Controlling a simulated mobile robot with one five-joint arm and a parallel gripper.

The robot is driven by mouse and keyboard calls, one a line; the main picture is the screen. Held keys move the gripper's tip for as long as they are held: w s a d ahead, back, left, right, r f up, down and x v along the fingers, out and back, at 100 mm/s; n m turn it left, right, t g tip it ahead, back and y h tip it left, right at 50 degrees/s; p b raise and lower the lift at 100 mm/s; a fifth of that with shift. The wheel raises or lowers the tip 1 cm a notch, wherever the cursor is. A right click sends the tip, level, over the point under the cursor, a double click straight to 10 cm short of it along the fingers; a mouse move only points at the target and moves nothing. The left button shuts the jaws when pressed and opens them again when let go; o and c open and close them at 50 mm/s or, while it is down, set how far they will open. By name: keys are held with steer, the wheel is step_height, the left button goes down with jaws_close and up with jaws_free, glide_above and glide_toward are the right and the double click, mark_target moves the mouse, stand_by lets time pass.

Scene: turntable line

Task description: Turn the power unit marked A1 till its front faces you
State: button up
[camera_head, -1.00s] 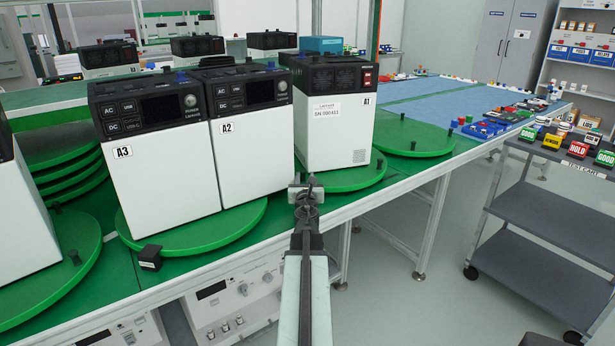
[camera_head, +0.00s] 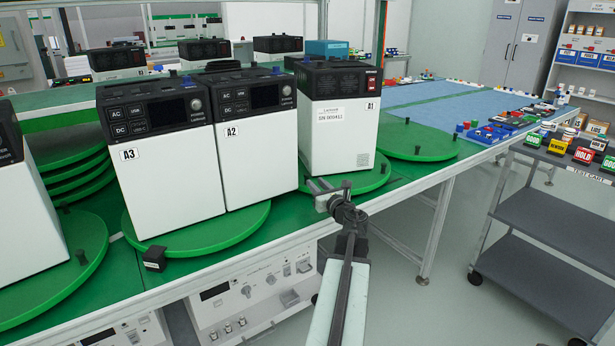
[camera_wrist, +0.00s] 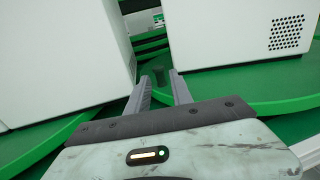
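The power unit A1 (camera_head: 338,145) is a white box with a black top, standing on a green turntable (camera_head: 372,183). The side towards me bears a serial label, the A1 mark, a red switch and a small dotted grille. No screen shows on that side. Its wall and grille fill the right of the wrist view (camera_wrist: 240,35). My gripper (camera_head: 334,194) is low at the near edge of this turntable, in front of A1.
Units A2 (camera_head: 258,150) and A3 (camera_head: 165,175) share a turntable (camera_head: 240,222) to the left, screens towards me. An empty turntable (camera_head: 425,143) lies right of A1. A grey cart (camera_head: 550,190) stands at right. Floor between bench and cart is clear.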

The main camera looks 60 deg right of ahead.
mark_target(308, 176)
steer(key=shift+s+n+y, duration=0.15)
steer(key=shift+n+y, duration=0.15)
steer(key=shift+y, duration=0.1)
steer(key=x, duration=0.7)
steer(key=shift+w+d+r, duration=0.15)
steer(key=shift+w, duration=0.25)
jaws_close()
stand_by(0.8)
